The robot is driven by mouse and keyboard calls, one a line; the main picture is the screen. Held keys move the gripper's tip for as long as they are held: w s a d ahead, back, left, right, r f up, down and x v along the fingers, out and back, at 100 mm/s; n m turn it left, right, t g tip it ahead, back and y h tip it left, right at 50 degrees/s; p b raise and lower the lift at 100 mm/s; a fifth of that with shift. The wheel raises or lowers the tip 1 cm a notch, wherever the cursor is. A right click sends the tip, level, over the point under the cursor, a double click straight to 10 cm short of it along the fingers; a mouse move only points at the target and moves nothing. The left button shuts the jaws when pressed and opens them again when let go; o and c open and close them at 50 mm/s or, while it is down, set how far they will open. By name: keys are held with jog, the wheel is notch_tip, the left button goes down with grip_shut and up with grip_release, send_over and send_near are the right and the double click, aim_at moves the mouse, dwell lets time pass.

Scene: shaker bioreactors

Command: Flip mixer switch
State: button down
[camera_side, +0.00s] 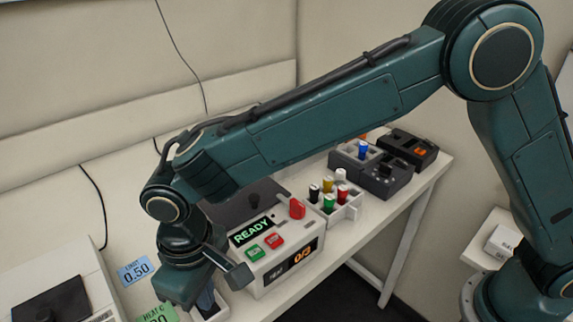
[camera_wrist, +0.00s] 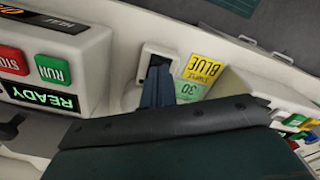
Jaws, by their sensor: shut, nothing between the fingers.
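My gripper (camera_side: 207,302) is low at the bottom of the side view, left of a white machine (camera_side: 283,270). Its fingers are shut and empty; in the wrist view the fingertips (camera_wrist: 158,72) are at or just above a small white holder (camera_wrist: 145,52) with a dark opening. I cannot tell whether they touch it. The machine has a lit READY display (camera_side: 251,231), a green button (camera_side: 255,252), a red button (camera_side: 274,241), a red knob (camera_side: 297,208) and an orange 0/3 display (camera_side: 305,252). No part is readable as a mixer switch.
A white rack (camera_side: 345,212) with several coloured-capped vials stands right of the machine, with dark grey units (camera_side: 385,178) behind. A blue card (camera_side: 136,271) and green card (camera_side: 163,314) lie left of my gripper. A yellow BLUE card (camera_wrist: 203,68) is beside the holder.

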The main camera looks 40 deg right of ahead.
jog(key=shift+f, duration=0.55)
dwell(0.4)
jog(key=shift+r, duration=3.55)
